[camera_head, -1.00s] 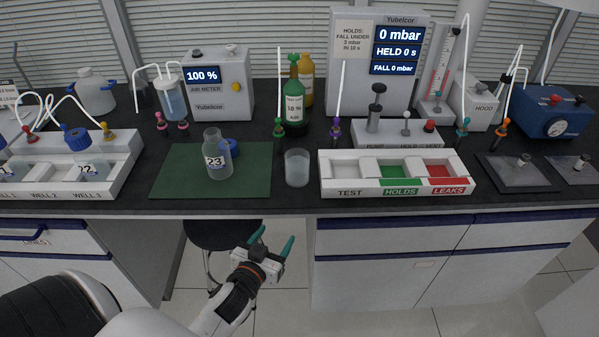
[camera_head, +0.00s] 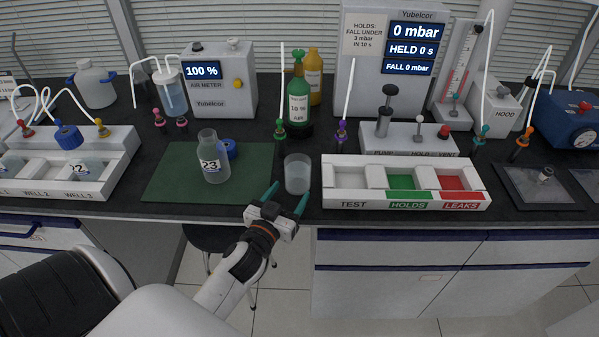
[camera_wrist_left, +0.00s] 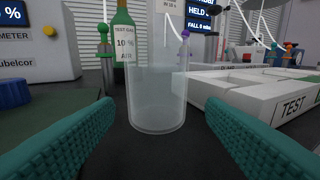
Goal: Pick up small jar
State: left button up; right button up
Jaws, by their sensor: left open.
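The small jar (camera_head: 297,174) is a clear, open-topped cup standing upright on the black bench, between the green mat and the white test tray. It also shows in the left wrist view (camera_wrist_left: 157,100), centred ahead between my fingers. My left gripper (camera_head: 286,199) is open at the bench's front edge, its teal fingers pointing at the jar, one to each side of its line. In the left wrist view the open fingers (camera_wrist_left: 160,140) show empty space between them in front of the jar. My right gripper is in neither view.
The green mat (camera_head: 165,180) holds a clear bottle marked 23 (camera_head: 213,158) and a blue cap (camera_head: 230,148). A white tray (camera_head: 335,201) with TEST, HOLDS and LEAKS compartments is close on the jar's right. A green bottle (camera_head: 298,100) stands behind it.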

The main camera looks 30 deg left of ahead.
aim_at(294, 186)
pick_arm(q)
jog(key=w, duration=0.3)
jog(key=shift+a, duration=0.25)
jog(key=w, duration=0.2)
jog(key=w+a+p, duration=0.1)
jog(key=w, duration=0.1)
jog(key=shift+r, duration=0.15)
jog(key=shift+w, duration=0.6)
jog(key=c, duration=1)
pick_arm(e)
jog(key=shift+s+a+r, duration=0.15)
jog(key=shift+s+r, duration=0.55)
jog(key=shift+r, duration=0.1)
